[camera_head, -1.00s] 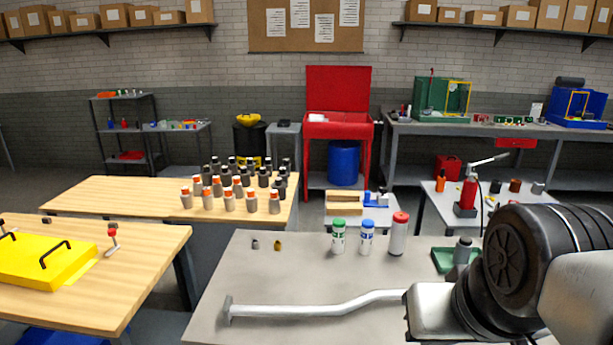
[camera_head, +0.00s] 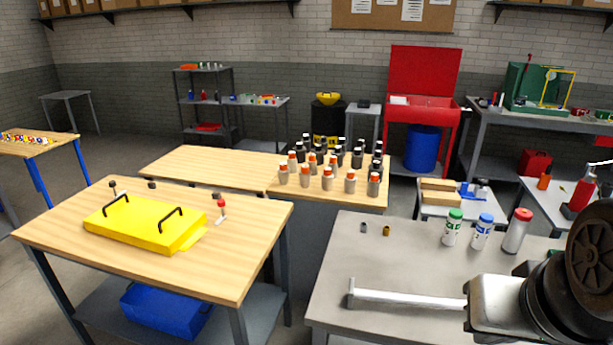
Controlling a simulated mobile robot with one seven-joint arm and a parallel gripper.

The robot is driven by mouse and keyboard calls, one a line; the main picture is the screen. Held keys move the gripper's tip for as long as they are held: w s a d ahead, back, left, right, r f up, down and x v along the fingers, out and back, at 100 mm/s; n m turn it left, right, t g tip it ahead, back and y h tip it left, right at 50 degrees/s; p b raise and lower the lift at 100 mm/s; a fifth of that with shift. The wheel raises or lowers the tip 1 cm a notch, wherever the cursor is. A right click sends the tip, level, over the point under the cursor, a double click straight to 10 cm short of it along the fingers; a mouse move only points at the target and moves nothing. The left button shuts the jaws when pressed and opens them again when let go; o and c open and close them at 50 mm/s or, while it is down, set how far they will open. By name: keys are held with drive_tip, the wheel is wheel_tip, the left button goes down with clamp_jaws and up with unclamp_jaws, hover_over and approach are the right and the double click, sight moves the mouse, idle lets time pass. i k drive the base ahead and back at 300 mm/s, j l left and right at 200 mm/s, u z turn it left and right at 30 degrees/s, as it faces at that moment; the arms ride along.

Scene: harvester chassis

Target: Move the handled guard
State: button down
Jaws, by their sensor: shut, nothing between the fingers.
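The handled guard (camera_head: 145,227) is a flat yellow cover with two black arched handles on top. It lies on the left wooden-topped table, nearer that table's left and middle. A yellow flange sticks out at its right end. A red-topped clamp-like piece (camera_head: 222,212) stands just to its right, and small dark pieces lie behind it. My arm shows at the lower right, over the grey table and well away from the guard.
The wooden table (camera_head: 235,268) has bare wood in front and at right. A blue bin (camera_head: 166,310) sits on its lower shelf. A gap of floor separates the two tables.

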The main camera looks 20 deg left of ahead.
sight(143, 216)
drive_tip(key=j, duration=3.45)
drive_tip(key=i+j, duration=0.1)
drive_tip(key=j, duration=0.45)
drive_tip(key=i+j, duration=0.1)
drive_tip(key=j, duration=0.5)
drive_tip(key=i+j, duration=0.2)
drive_tip(key=j, duration=0.15)
drive_tip(key=i+j, duration=0.25)
drive_tip(key=j, duration=0.1)
